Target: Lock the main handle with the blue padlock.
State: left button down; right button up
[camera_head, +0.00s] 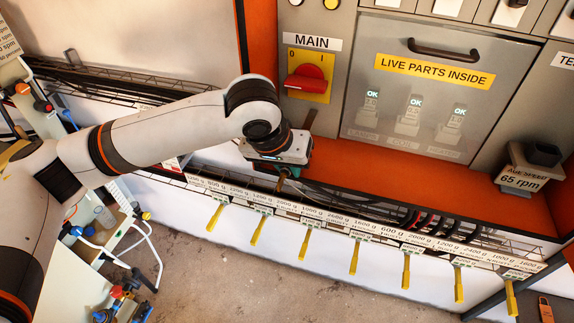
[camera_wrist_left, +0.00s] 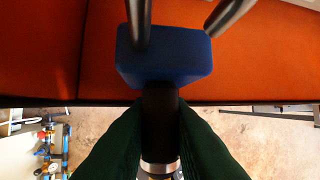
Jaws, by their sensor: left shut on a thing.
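The main handle (camera_head: 304,79) is a red rotary switch on a yellow plate marked 0 and I, under the MAIN label on the grey cabinet. My left gripper (camera_head: 284,178) is below and slightly left of it, over the orange ledge, apart from the handle. In the left wrist view, my left gripper (camera_wrist_left: 160,105) is shut on the blue padlock (camera_wrist_left: 172,57). Its blue body and grey shackle point toward the top of that picture. One shackle leg enters the body; the other slants off to the right. In the head view the gripper mostly hides the padlock. My right gripper is out of view.
A grey panel (camera_head: 430,130) marked LIVE PARTS INSIDE stands right of the handle. A small orange padlock (camera_head: 545,312) shows at bottom right.

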pick_arm(q)
jog(key=shift+w+d+r+p, duration=0.1)
jog(key=shift+w+d+p, duration=0.2)
jog(key=shift+w, duration=0.4)
jog(key=shift+w+d+p, duration=0.15)
jog(key=shift+w+p, duration=0.2)
jog(key=shift+w, duration=0.35)
jog(key=c, duration=1.3)
grip_release()
jog(key=shift+o, duration=0.2)
jog(key=shift+r, duration=0.35)
jog(key=b+v, duration=0.3)
jog(key=v, duration=0.8)
jog(key=shift+s+b, duration=0.2)
jog(key=shift+b, duration=0.15)
